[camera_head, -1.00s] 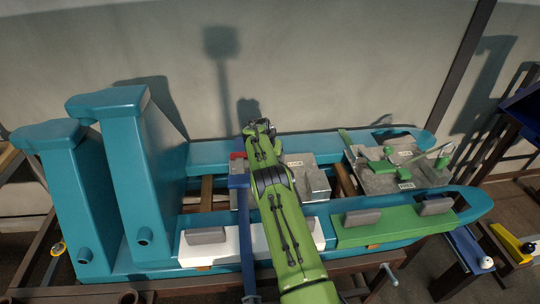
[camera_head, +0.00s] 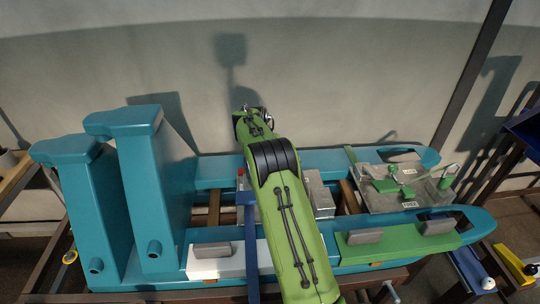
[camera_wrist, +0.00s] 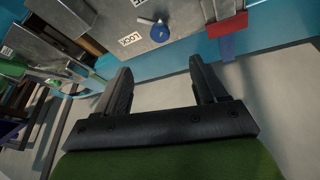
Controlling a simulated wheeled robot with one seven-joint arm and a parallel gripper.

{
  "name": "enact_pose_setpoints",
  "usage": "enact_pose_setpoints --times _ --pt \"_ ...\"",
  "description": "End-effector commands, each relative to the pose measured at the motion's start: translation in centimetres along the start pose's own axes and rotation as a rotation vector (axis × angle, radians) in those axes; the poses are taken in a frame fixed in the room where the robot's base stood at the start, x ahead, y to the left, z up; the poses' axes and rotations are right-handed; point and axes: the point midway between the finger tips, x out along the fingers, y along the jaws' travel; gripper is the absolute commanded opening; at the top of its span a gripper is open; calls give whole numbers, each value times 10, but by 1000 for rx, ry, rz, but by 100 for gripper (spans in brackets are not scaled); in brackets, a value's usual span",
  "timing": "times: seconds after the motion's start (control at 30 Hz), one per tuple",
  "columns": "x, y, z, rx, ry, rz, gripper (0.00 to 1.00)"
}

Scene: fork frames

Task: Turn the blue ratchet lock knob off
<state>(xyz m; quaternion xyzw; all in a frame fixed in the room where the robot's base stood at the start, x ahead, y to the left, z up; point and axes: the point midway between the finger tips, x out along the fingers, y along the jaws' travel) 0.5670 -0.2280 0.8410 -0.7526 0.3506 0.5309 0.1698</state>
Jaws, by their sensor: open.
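The blue ratchet lock knob (camera_wrist: 159,33) shows in the wrist view on a grey metal block (camera_wrist: 185,12). A short grey pointer sticks out from it to the upper left. A LOCK label (camera_wrist: 129,40) sits beside the knob, and a second label is cut off at the top edge. My gripper (camera_wrist: 157,76) is open and empty, with its two fingers apart below the knob in the picture and not touching it. In the head view my gripper (camera_head: 250,120) is over the back of the bench, and my arm hides the knob.
Teal uprights (camera_head: 145,195) rise at the left. A grey plate with green levers (camera_head: 400,185) lies to the right. A wall is behind the bench.

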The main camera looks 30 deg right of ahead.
Motion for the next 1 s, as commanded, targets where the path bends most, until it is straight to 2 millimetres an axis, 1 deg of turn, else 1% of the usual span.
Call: enact_pose_setpoints --times 0.07,0.13,0.17,0.2,0.3,0.4,0.47,0.57,1.0 --pt "1 3 -1 -13 -1 -4 71" --pt "6 17 -6 -117 -6 -37 71" --pt "9 25 -9 -195 -8 -64 71" --pt "13 36 -11 -318 -5 -113 71" --pt "15 57 -12 -603 37 -240 71" --pt "12 64 -9 -777 90 -321 71" --pt "13 63 -8 -819 105 -342 71" --pt "27 57 -6 -828 105 -345 71" --pt "130 21 -2 -824 106 -342 71"
